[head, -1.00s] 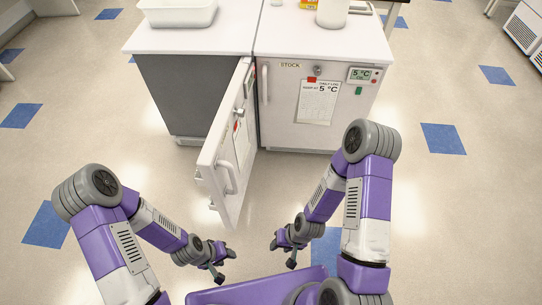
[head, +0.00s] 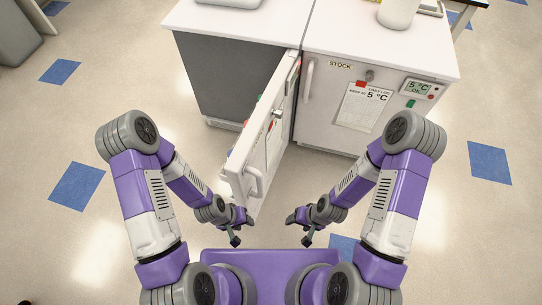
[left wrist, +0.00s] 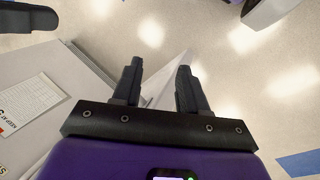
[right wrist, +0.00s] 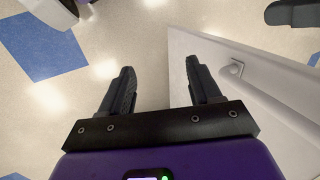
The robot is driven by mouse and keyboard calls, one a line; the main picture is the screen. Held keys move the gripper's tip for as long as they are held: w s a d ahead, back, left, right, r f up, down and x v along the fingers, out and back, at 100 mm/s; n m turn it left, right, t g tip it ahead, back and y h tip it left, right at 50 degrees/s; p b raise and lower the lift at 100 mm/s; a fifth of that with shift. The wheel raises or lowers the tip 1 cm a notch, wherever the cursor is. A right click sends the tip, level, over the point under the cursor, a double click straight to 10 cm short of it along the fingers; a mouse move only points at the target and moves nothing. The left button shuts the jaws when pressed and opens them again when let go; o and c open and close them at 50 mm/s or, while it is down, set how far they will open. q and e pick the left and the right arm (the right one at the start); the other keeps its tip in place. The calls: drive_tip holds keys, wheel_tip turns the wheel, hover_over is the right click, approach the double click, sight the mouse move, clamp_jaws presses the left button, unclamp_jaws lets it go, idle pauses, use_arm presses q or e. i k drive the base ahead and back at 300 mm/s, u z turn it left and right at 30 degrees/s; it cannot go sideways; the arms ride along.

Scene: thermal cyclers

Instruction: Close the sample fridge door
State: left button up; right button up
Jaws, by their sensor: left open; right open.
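The sample fridge door (head: 266,150) is white and stands wide open, jutting toward me from between the two cabinets. Its outer face, with a bar handle (head: 253,182) and a paper sheet, faces right. In the right wrist view the door's handle (right wrist: 234,75) shows at the right. My left gripper (head: 240,228) is open and empty by the door's free near end; contact cannot be told. My right gripper (head: 299,228) is open and empty, right of the door on the handle side, apart from it. The left wrist view shows open fingers (left wrist: 157,85) over a pale panel edge.
A shut white cabinet marked STOCK (head: 345,100) with a 5 °C display stands right of the door. A grey-sided cabinet (head: 230,75) stands left. White worktops (head: 380,40) carry a container (head: 397,12). Open floor (head: 70,130) lies left of the door.

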sight(250, 171)
drive_tip(key=k, duration=0.5)
drive_tip(key=z, duration=1.05)
drive_tip(key=i, duration=0.7)
drive_tip(key=u, duration=0.7)
